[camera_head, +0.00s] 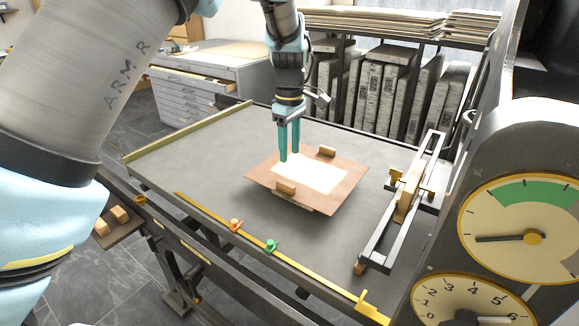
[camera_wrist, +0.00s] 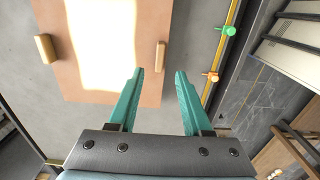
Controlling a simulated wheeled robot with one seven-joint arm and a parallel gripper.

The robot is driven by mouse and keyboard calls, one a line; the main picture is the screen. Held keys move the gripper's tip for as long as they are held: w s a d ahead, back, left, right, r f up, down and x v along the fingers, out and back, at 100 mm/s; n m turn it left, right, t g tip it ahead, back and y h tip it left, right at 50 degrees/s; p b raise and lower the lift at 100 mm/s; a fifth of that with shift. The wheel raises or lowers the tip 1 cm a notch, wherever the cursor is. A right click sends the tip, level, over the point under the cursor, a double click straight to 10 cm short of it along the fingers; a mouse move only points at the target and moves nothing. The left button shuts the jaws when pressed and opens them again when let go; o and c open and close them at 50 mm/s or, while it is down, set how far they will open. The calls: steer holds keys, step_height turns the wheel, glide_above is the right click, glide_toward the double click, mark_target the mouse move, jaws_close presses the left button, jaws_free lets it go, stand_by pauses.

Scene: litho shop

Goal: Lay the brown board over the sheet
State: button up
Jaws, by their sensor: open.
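The brown board (camera_head: 258,172) lies near the middle of the grey table, with two wooden blocks on it, one near its front edge (camera_head: 285,187) and one near its back edge (camera_head: 327,151). A bright pale area (camera_head: 318,174) fills its middle; I cannot tell whether this is the sheet or light. My gripper (camera_head: 289,160) points down above the board, open and empty. In the wrist view, the front block (camera_wrist: 160,56) is just ahead of the gap between my fingertips (camera_wrist: 159,72), apart from them. A pale edge shows under the board's front side.
A yellow rail with an orange peg (camera_head: 236,224) and a green peg (camera_head: 271,246) runs along the table's front. A metal frame with a wooden bar (camera_head: 409,191) stands at the right, near a pillar with gauges. The table's left part is clear.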

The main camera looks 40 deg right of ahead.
steer(key=w+a+r, duration=0.1)
steer(key=w+a, duration=0.3)
steer(key=a, duration=0.5)
steer(key=w+a+r+m, duration=0.1)
steer(key=w+a, duration=0.3)
steer(key=a, duration=0.4)
steer(key=w+a+r, duration=0.1)
steer(key=w+a, duration=0.3)
steer(key=a, duration=0.5)
steer(key=s+a+m, duration=0.1)
steer(key=s+a, duration=0.3)
steer(key=a, duration=0.7)
steer(key=s+a+m+t, duration=0.1)
steer(key=s+a, duration=0.3)
steer(key=a, duration=0.8)
steer(key=shift+f+m+t, duration=0.3)
steer(key=shift+f+m, duration=0.05)
steer(key=shift+m, duration=0.25)
